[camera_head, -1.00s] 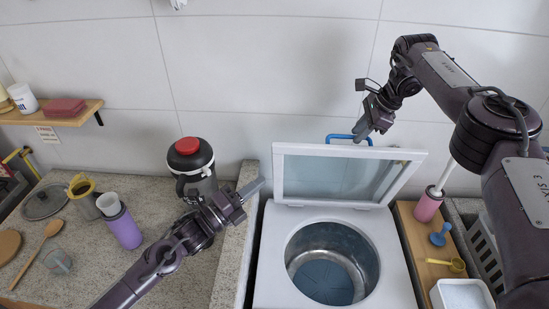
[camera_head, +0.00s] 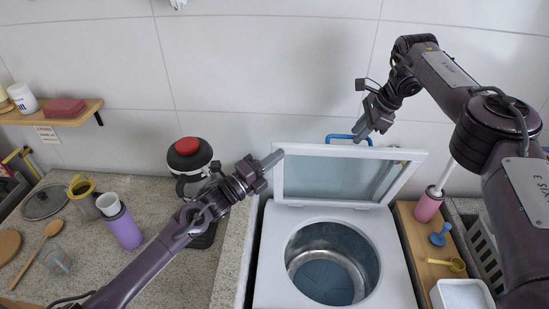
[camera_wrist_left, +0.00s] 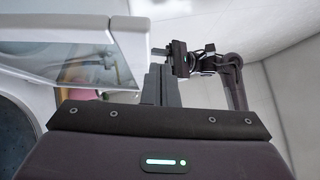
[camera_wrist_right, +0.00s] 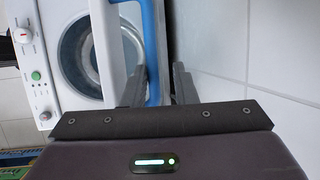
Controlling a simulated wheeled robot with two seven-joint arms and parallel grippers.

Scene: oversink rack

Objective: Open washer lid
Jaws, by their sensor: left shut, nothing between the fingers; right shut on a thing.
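The white washer (camera_head: 265,270) stands in the middle with its round drum open to view. Its white-framed lid with a clear pane (camera_head: 325,178) is raised and leans up toward the tiled wall. A blue handle (camera_head: 337,137) is on the lid's upper edge. My right gripper (camera_head: 359,132) is shut on this handle; the right wrist view shows the blue handle (camera_wrist_right: 152,45) between the fingers. My left gripper (camera_head: 276,157) is shut and empty, with its tips at the lid's upper left corner. The left wrist view shows its fingers (camera_wrist_left: 160,85) beside the lid frame (camera_wrist_left: 130,60); contact is unclear.
A dark kettle with a red top (camera_head: 188,150) stands behind my left forearm on the stone counter. A wooden shelf (camera_head: 425,245) with a pink bottle (camera_head: 428,206) is right of the washer.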

